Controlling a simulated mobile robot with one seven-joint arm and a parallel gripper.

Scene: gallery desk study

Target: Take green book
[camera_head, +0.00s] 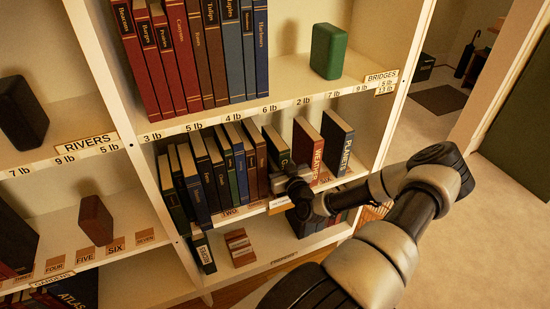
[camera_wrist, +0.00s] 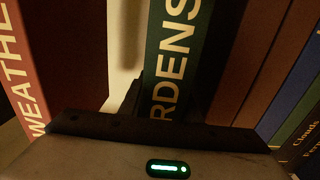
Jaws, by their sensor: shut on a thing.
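The green book (camera_head: 275,142) stands upright on the middle shelf, at the right end of a row of books. In the wrist view its dark green spine (camera_wrist: 180,45) shows pale letters reading "RDENS", with the rest cut off. My gripper (camera_head: 291,174) is at the lower part of this spine. In the wrist view the fingers of my gripper (camera_wrist: 163,105) are shut on the book, one on each side. The book's lower end is hidden behind the gripper.
A red WEATHER book (camera_head: 307,150) and a dark PLANETS book (camera_head: 337,143) stand to the right, past a gap. Brown and blue books (camera_head: 240,160) stand close on the left. A green block (camera_head: 328,52) is on the shelf above. Open floor (camera_head: 480,160) lies right.

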